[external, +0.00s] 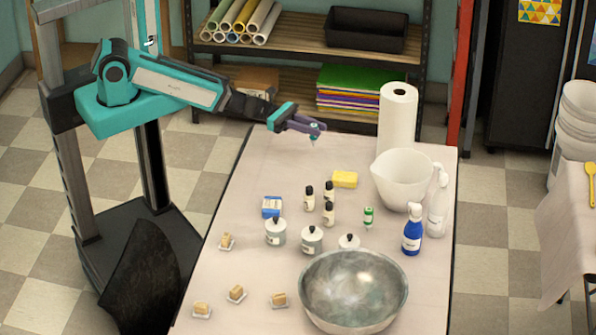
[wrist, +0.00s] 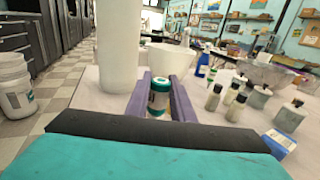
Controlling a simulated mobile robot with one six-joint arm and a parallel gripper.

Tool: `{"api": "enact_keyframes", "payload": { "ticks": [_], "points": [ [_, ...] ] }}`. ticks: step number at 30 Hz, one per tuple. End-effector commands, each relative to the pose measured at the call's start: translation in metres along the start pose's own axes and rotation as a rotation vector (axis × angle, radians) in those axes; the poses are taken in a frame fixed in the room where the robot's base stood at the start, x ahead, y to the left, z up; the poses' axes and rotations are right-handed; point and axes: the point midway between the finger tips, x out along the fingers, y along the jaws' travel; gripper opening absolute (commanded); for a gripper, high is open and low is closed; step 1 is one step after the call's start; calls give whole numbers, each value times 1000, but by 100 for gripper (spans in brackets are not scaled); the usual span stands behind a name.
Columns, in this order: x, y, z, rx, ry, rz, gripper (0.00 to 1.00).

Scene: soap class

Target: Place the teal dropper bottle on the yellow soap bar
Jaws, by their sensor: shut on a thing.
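My gripper (external: 316,131) is above the far left part of the table, with its purple fingers pointing right. In the wrist view my gripper (wrist: 158,101) is shut on the teal dropper bottle (wrist: 159,95), which has a white label and stands between the fingers. In the external view the held bottle is mostly hidden by the fingers. The yellow soap bar (external: 345,179) lies on the table, below and a little right of my gripper in the picture, with nothing on it. I cannot make out the soap bar in the wrist view.
A paper towel roll (external: 398,118) and a white bowl (external: 402,182) stand right of the soap. Several small dark-capped bottles (external: 328,192) stand close in front of it. A small green bottle (external: 368,217), blue box (external: 271,207) and metal bowl (external: 353,290) are nearer.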

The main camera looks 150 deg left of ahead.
Motion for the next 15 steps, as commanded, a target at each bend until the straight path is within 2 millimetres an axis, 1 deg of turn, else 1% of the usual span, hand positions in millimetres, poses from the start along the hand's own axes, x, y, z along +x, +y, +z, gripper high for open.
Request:
{"api": "enact_keyframes", "payload": {
  "ticks": [5,8,15],
  "points": [
    [1,-12,6,1,1,-27,0],
    [1,-24,10,2,2,-52,0],
    [0,-61,21,0,3,-134,0]
  ]
}}
